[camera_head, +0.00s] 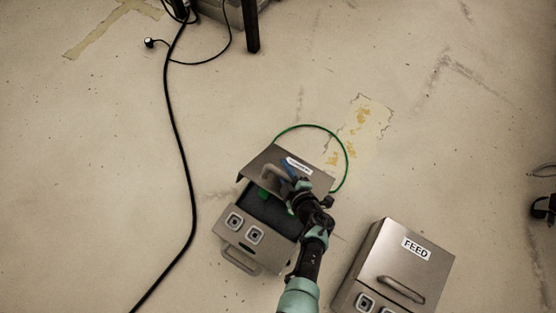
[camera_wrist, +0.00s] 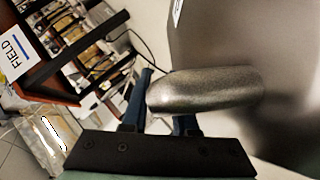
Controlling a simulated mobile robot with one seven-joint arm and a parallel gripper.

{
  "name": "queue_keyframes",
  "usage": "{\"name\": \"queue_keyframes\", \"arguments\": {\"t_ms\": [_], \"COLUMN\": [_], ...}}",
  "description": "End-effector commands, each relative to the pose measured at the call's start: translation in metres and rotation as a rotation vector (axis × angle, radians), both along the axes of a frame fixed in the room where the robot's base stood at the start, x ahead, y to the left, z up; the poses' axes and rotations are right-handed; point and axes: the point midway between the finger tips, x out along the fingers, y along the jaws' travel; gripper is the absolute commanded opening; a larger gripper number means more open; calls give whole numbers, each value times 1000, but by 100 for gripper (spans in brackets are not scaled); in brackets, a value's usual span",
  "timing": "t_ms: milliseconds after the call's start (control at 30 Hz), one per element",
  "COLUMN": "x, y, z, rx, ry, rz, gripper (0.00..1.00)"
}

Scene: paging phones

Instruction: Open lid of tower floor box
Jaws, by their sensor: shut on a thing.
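A metal floor box (camera_head: 228,240) stands on the floor in the head view, with two square sockets and a front handle. Its lid (camera_head: 259,158) is tilted up, showing a dark inside with something green. The small label on the lid is too small to read. My gripper (camera_head: 288,171) is at the lid and shut on the lid handle (camera_head: 271,174). In the wrist view the rounded grey handle (camera_wrist: 215,88) lies between the blue fingers of my gripper (camera_wrist: 160,100), with the lid (camera_wrist: 215,40) behind it. My arm hides part of the box's right side.
A second box labelled FEED (camera_head: 389,255) stands shut close to the right of my arm. A green cable (camera_head: 344,158) loops behind the open box. A black cable (camera_head: 183,150) runs along the left. A dark table leg (camera_head: 251,25) stands at the back.

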Motion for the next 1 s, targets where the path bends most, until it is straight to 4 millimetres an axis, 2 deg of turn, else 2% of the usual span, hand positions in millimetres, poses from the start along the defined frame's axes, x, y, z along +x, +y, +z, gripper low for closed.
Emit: {"name": "queue_keyframes", "arguments": {"t_ms": [33,200,500,1000], "x": [9,27,60,95], "y": [-3,-13,-35,-61], "z": [7,13,14,9], "rx": [22,95,228,375], "ry": [23,119,307,508], "rz": [-3,5,18,18], "gripper": [0,0,0,0]}}
